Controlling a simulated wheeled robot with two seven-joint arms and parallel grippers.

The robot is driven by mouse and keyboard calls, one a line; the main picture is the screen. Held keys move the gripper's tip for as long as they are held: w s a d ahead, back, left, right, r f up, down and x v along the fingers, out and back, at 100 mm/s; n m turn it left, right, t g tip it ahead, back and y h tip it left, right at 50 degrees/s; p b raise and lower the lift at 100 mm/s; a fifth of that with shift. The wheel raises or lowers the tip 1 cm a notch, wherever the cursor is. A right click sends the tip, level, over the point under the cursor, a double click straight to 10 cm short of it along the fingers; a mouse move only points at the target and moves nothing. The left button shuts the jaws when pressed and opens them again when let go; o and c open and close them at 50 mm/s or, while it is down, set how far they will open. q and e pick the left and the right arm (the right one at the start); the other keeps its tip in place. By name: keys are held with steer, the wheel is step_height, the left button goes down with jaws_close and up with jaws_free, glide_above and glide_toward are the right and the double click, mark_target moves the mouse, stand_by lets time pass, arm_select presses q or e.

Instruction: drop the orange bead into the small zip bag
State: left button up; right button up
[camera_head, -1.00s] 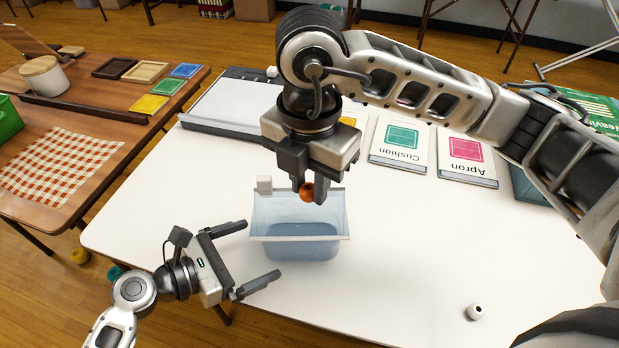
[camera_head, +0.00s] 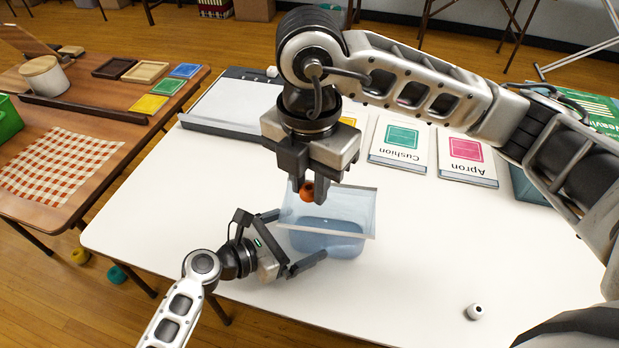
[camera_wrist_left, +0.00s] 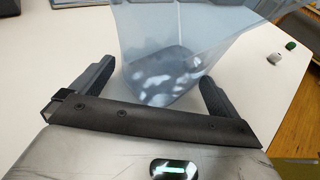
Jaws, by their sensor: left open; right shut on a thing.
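The small zip bag (camera_head: 352,208) is clear bluish plastic and stands open-topped on the white table, turned at an angle. My right gripper (camera_head: 307,194) is shut on the orange bead (camera_head: 307,188), which shows in front of the bag's far left part in the head view. The bead's height above the bag's mouth is hard to tell. My left gripper (camera_head: 300,236) is open, low at the bag's near left side. In the left wrist view the bag (camera_wrist_left: 180,35) stands between and beyond the open fingers (camera_wrist_left: 157,75); no clear grip shows.
Cushion (camera_head: 400,143) and Apron (camera_head: 467,160) booklets lie behind. A flat grey-edged board (camera_head: 225,105) is at back left. A second table stands left.

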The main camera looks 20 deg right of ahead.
arm_select(q)
jaws_close()
steer(key=c, duration=0.6)
jaws_free()
steer(key=shift+f, duration=0.15)
arm_select(e)
steer(key=shift+w+d, duration=0.1)
steer(key=shift+d, duration=0.2)
arm_select(q)
steer(key=shift+f+b, duration=0.45)
steer(key=shift+b, duration=0.1)
steer(key=shift+f, duration=0.2)
arm_select(e)
steer(key=shift+w+d, duration=0.15)
steer(key=shift+d, duration=0.8)
steer(key=shift+w+d, duration=0.1)
steer(key=shift+d, duration=0.85)
